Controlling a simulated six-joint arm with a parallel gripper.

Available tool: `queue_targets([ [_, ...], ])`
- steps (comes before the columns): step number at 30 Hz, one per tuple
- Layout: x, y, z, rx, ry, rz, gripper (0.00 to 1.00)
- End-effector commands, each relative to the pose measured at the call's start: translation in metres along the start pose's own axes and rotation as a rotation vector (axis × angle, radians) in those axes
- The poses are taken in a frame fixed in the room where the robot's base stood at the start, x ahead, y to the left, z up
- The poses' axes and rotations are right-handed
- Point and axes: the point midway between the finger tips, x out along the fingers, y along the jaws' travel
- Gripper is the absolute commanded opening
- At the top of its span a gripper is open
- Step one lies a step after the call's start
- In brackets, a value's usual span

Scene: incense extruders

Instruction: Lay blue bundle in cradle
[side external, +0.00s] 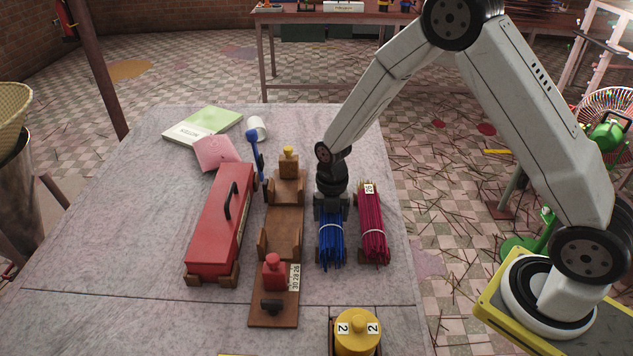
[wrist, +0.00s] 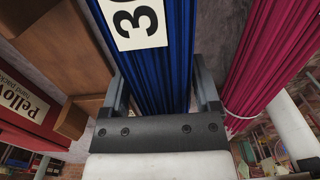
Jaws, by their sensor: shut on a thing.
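The wooden cradle (side external: 281,238) stands just left of the bundle, with brown end supports and an empty middle. Its brown wood also shows at the left of the wrist view (wrist: 60,60). Whether the bundle touches the table is hard to tell.
A red box with a black handle (side external: 220,225) stands left of the cradle. A pink cloth (side external: 216,153) and green book (side external: 213,122) lie behind.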

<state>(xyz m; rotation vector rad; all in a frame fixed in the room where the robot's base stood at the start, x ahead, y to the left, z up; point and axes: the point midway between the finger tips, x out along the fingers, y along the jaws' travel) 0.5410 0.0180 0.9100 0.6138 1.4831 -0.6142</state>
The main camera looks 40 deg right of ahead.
Motion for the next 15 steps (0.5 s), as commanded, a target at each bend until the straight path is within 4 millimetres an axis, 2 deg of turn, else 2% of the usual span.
queue_targets([
  [15,-0.023,0.001,0.001,0.0,-0.003,0.003,0.5],
])
